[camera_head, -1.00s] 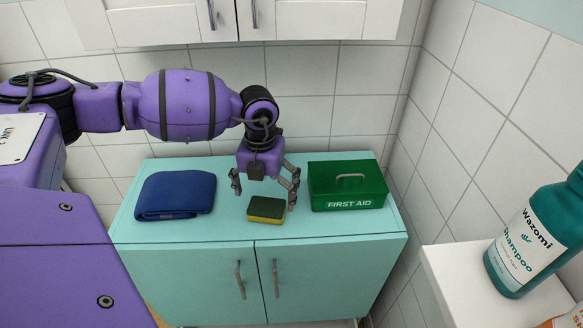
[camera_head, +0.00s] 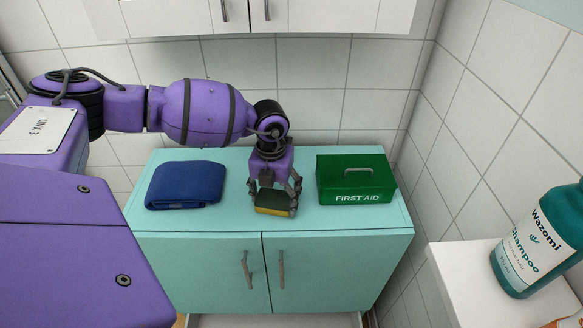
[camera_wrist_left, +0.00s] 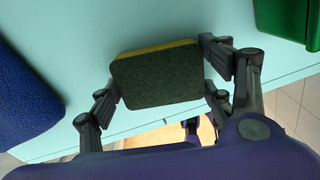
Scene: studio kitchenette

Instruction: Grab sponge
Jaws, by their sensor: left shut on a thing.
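The sponge (camera_head: 274,202), dark green on top and yellow below, is at the middle of the turquoise cabinet top. My left gripper (camera_head: 275,205) comes down from above and is shut on it, with a finger at each end. In the left wrist view the sponge (camera_wrist_left: 158,78) sits between the fingers of the left gripper (camera_wrist_left: 160,85), green scouring face toward the camera. I cannot tell whether the sponge touches the cabinet top. My right gripper is not in view.
A folded blue towel (camera_head: 186,185) lies to the left on the turquoise cabinet (camera_head: 230,221). A green first aid box (camera_head: 355,181) stands close on the right. A shampoo bottle (camera_head: 535,245) stands on a white surface (camera_head: 448,262) at far right. White cupboards hang above.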

